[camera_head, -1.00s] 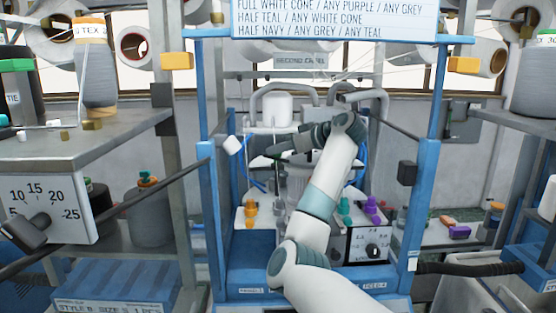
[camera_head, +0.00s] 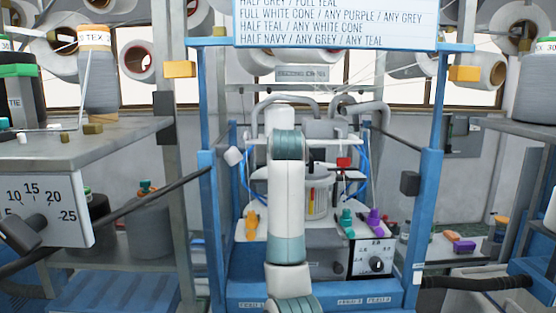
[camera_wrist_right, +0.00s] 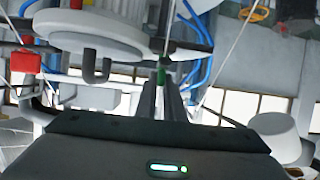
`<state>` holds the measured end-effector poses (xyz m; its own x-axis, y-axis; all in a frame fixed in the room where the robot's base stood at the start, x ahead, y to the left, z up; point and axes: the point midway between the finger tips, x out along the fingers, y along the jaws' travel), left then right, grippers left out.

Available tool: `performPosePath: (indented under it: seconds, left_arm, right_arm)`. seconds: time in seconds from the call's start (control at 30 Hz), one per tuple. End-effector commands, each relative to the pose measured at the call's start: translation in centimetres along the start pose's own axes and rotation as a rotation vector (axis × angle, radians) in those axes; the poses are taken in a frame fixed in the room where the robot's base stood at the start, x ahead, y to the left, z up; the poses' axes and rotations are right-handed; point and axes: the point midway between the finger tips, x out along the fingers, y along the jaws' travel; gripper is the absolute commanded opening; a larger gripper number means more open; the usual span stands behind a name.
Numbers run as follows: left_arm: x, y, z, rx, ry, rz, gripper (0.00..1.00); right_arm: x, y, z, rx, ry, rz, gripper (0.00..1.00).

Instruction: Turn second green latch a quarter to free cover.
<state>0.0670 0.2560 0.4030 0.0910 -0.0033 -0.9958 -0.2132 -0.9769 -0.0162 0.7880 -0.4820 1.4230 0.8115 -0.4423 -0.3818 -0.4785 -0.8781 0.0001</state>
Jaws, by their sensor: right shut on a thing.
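In the right wrist view, the two dark fingers of my right gripper (camera_wrist_right: 166,97) are close together on a small green piece (camera_wrist_right: 161,76), which looks like the green latch. It sits by the dark rim of a round white machine part (camera_wrist_right: 100,28). The latch's angle cannot be read, and which part is the cover is unclear. In the head view my right arm stands upright in front of the machine and hides its gripper and the latch. The machine's round grey cylinder (camera_head: 318,205) shows just right of the arm. My left gripper is not in view.
A red piece (camera_head: 343,163) sits at the machine's right; it also shows in the wrist view (camera_wrist_right: 25,62). Orange (camera_head: 251,225), teal (camera_head: 346,221) and purple (camera_head: 374,222) pieces stand on the white plate. Blue posts (camera_head: 428,190) flank the machine. A hook (camera_wrist_right: 95,70) hangs near the fingers.

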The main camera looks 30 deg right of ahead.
Motion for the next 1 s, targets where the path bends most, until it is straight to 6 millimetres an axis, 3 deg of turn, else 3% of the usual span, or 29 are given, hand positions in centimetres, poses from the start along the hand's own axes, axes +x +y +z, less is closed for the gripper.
performPosePath:
  seconds: [0.6, 0.7, 1.0]
  left_arm:
    - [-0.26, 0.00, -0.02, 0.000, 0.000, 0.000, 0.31]
    - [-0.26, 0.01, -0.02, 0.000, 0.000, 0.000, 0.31]
    - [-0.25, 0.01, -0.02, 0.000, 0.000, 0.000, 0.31]
  right_arm:
    - [0.08, -0.08, 0.17, 0.025, -0.004, 0.062, 0.00]
    - [0.08, -0.07, 0.16, 0.025, -0.004, 0.062, 0.27]
    - [0.02, -0.06, 0.07, 0.025, -0.002, 0.061, 0.27]
